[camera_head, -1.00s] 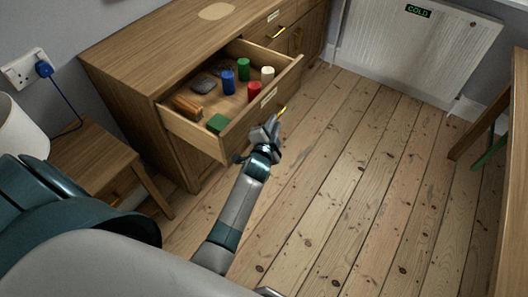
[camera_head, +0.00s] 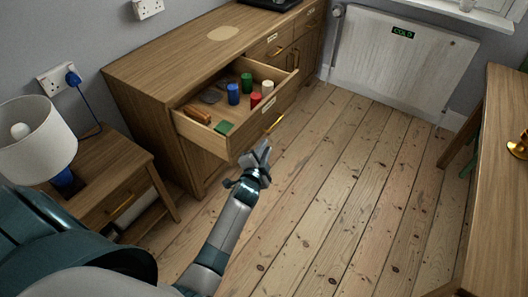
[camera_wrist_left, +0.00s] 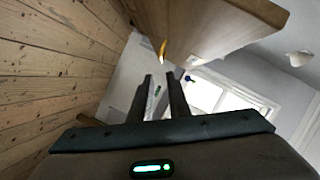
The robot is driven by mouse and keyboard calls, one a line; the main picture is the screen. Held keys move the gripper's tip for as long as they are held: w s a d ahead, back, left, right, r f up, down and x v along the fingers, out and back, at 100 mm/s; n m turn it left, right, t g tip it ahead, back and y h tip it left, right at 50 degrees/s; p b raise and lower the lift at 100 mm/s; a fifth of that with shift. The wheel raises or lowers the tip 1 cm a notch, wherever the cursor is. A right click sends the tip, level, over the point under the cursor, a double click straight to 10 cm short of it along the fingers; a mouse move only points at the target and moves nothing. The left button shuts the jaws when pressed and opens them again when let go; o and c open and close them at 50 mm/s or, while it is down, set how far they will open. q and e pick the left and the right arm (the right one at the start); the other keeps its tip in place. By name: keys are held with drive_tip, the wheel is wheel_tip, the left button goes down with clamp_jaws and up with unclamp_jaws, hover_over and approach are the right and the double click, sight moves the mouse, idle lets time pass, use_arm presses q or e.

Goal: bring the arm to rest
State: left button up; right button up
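My left gripper (camera_head: 258,156) is in front of the open top drawer (camera_head: 250,122) of the wooden dresser, just short of the drawer's brass handle (camera_head: 275,124). In the left wrist view its two fingers (camera_wrist_left: 162,82) stand apart with nothing between them. The brass handle (camera_wrist_left: 163,49) and the drawer front show above the fingertips there. My right gripper is not in view.
The drawer holds blue (camera_head: 233,93), green (camera_head: 246,82), red (camera_head: 255,100) and white (camera_head: 267,88) pieces and other items. A lamp (camera_head: 38,140) stands on a nightstand (camera_head: 110,180) at left. A table (camera_head: 500,170) is at right. Floorboards (camera_head: 340,180) between are clear.

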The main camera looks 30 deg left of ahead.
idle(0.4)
use_arm(q)
drive_tip(key=s+d+f+n+g+h, duration=0.1)
drive_tip(key=s+d+f+g+h, duration=0.1)
drive_tip(key=s+d+f, duration=0.6)
drive_tip(key=s+d+f+n+g+h, duration=0.15)
drive_tip(key=s+f, duration=0.45)
drive_tip(key=f, duration=0.6)
drive_tip(key=s+d+f+n+g, duration=0.1)
drive_tip(key=s+d+f, duration=0.1)
drive_tip(key=s+f, duration=0.3)
drive_tip(key=s+d+f+n+g+h, duration=0.1)
drive_tip(key=s+f, duration=0.4)
drive_tip(key=s, duration=0.6)
drive_tip(key=s+d+f+n+g+h, duration=0.1)
drive_tip(key=s+d+f+n+g, duration=0.1)
drive_tip(key=s+d+f, duration=0.2)
drive_tip(key=s+f, duration=0.1)
drive_tip(key=s, duration=0.2)
drive_tip(key=shift+s, duration=0.4)
